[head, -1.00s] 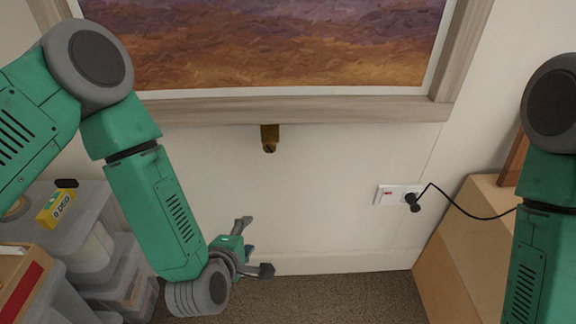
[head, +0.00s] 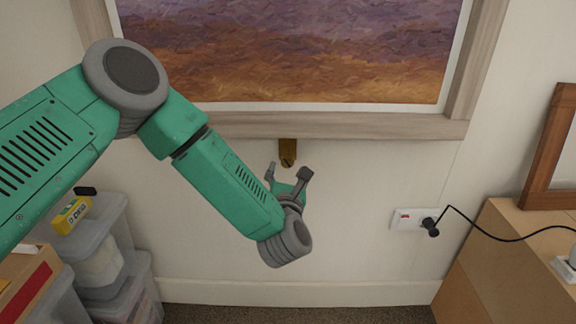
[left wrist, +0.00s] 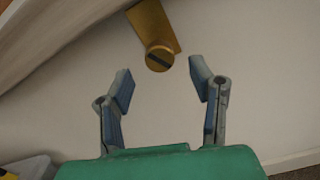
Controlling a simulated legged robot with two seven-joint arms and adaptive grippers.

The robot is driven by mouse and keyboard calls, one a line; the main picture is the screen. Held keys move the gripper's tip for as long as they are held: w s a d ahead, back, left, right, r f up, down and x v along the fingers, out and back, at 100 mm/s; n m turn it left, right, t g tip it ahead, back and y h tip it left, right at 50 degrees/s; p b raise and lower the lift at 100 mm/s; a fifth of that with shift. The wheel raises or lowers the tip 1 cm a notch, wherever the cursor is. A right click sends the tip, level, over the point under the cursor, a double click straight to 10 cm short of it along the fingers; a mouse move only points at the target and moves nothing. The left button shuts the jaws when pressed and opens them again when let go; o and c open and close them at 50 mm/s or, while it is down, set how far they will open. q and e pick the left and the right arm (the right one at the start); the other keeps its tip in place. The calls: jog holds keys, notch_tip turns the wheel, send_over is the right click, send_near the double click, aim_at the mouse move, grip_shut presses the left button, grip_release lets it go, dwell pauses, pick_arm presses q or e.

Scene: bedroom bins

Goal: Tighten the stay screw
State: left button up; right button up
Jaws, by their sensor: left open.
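The stay screw (head: 288,162) is a brass slotted screw on a small brass bracket (head: 288,147) under the lower edge of the picture frame. In the left wrist view the screw head (left wrist: 159,58) faces me with its dark slot slanted. The bracket (left wrist: 150,25) runs up behind it to the frame. My left gripper (head: 288,170) is open and empty just below the screw. In the left wrist view its two blue-padded fingers (left wrist: 160,88) stand apart, with the screw beyond their tips and roughly centred between them. My right gripper is out of view.
The framed picture (head: 300,125) hangs above the screw. A wall socket (head: 408,218) with a black plug and cable is at the right, beside a wooden cabinet (head: 490,265). Stacked plastic bins (head: 100,262) stand at the left. The wall between is clear.

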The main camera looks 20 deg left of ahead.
aim_at(287, 164)
pick_arm(q)
jog(key=shift+b+x, duration=0.55)
jog(key=shift+x, duration=2.2)
grip_shut()
